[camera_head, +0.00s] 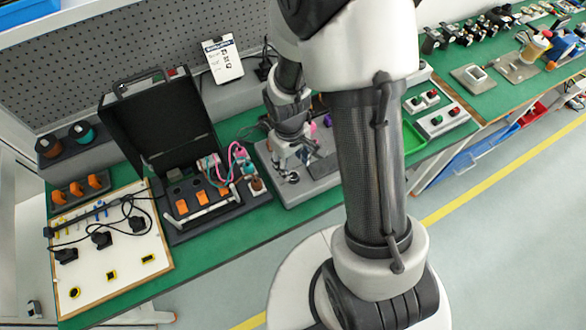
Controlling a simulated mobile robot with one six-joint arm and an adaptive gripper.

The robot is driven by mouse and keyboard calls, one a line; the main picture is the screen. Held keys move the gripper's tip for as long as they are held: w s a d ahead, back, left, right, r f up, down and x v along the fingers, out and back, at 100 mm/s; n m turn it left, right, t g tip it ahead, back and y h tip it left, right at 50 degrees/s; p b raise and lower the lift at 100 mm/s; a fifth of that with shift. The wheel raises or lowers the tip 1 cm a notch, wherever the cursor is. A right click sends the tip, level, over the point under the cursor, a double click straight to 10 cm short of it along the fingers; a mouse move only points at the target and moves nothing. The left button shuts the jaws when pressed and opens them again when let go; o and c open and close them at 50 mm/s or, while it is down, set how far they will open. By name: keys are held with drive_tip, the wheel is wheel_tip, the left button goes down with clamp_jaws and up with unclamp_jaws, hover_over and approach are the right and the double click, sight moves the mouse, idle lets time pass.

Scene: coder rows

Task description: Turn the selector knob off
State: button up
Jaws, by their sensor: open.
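My gripper (284,160) points down over a grey panel (300,194) on the green bench. It is open, with no object visible between its fingers. A small dark round part (292,178) shows on the panel just below and right of the fingertips. It may be the selector knob, but it is too small to be sure, and its setting cannot be read. I cannot tell whether the fingers touch it. My arm hides the right part of the panel.
An open black case (160,130) with orange switches and pink and teal wires stands left of the panel. A white board (100,270) with black cables lies at far left. Button boxes (443,120) and a green tray (413,138) lie right of my arm.

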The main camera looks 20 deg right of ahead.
wheel_tip(320, 180, up, 5)
drive_tip(key=shift+a+f, duration=0.1)
drive_tip(key=shift+a, duration=0.05)
idle(0.5)
